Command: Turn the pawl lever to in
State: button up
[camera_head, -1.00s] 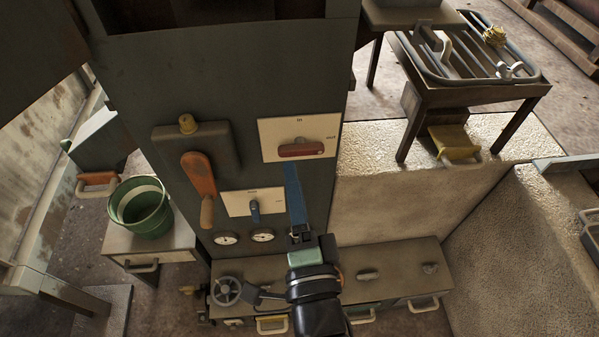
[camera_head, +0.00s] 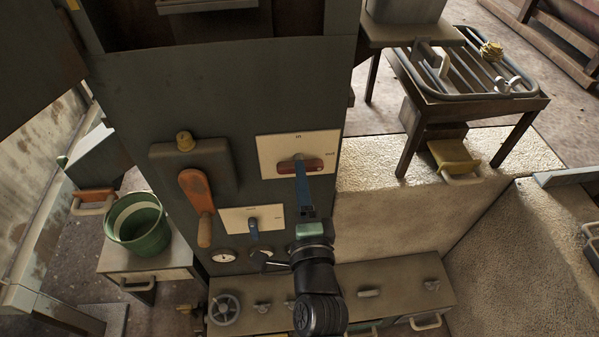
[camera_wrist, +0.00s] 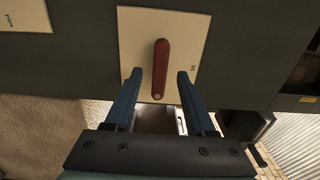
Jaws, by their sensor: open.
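The pawl lever (camera_head: 312,165) is a red bar on a white plate (camera_head: 275,145) marked "in" at the top and "out" at the right. The bar lies level in the head view, its free end towards "out". In the wrist view the lever (camera_wrist: 161,66) stands upright in the picture, with "in" to its right. My gripper (camera_wrist: 159,75) is open, one blue finger on each side of the lever's free-end half, with gaps visible on both sides. In the head view my gripper (camera_head: 300,164) covers part of the lever; how deep the fingers reach is unclear.
Below the plate is a smaller plate with a blue lever (camera_head: 253,228) and gauges (camera_head: 223,256). An orange-handled lever (camera_head: 196,200) on a grey box is to the left. A drawer bench (camera_head: 390,280) stands below, a green bucket (camera_head: 140,225) further left.

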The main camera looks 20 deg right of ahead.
jog(key=shift+x, duration=1)
grip_shut()
